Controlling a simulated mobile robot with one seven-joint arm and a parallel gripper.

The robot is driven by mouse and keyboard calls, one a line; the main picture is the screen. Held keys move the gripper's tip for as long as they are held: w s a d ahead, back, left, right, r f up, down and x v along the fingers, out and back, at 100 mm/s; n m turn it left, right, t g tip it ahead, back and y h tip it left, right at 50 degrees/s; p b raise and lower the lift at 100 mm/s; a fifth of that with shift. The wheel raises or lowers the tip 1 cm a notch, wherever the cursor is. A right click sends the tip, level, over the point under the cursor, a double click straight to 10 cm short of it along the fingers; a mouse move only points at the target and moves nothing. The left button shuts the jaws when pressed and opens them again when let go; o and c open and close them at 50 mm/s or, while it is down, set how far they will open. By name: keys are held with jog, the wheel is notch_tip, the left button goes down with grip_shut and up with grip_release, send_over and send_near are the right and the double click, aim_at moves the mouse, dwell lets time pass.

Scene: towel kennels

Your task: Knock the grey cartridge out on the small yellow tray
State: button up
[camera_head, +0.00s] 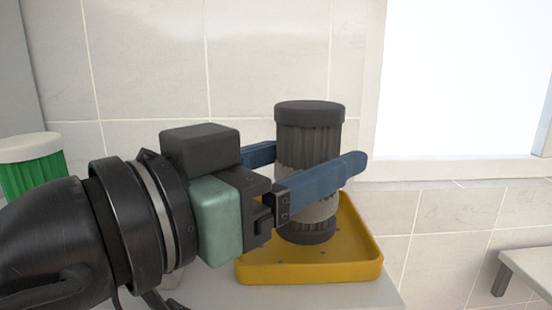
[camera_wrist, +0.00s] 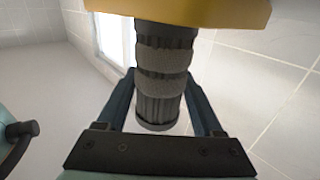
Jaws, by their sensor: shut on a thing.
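The grey cartridge (camera_head: 309,137) is a dark, ribbed cylinder with a wider cap on top and a paler grey middle band. It stands upright between the blue fingers of my gripper (camera_head: 306,172), which are shut on it. In the wrist view the cartridge (camera_wrist: 164,75) runs between the two fingers of my gripper (camera_wrist: 165,112), with the tray at its far end. The small yellow tray (camera_head: 310,273) is under the cartridge, with small dark specks on its floor. I cannot tell whether the cartridge's lower end touches the tray floor.
A green ribbed container with a pale lid (camera_head: 33,167) stands at the far left behind my arm. The tray sits on a pale surface (camera_head: 375,294) near its right edge. A tiled wall (camera_head: 235,60) is behind, with a bright window (camera_head: 465,80) at right and a pale ledge (camera_head: 530,265) lower right.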

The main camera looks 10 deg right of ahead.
jog(key=shift+r, duration=0.5)
jog(key=shift+f, duration=0.1)
jog(key=shift+f+b, duration=1.25)
jog(key=shift+f, duration=0.15)
jog(key=shift+r+p, duration=1.1)
jog(key=shift+r, duration=0.3)
jog(key=shift+f, duration=0.1)
jog(key=shift+b, duration=0.3)
dwell(0.4)
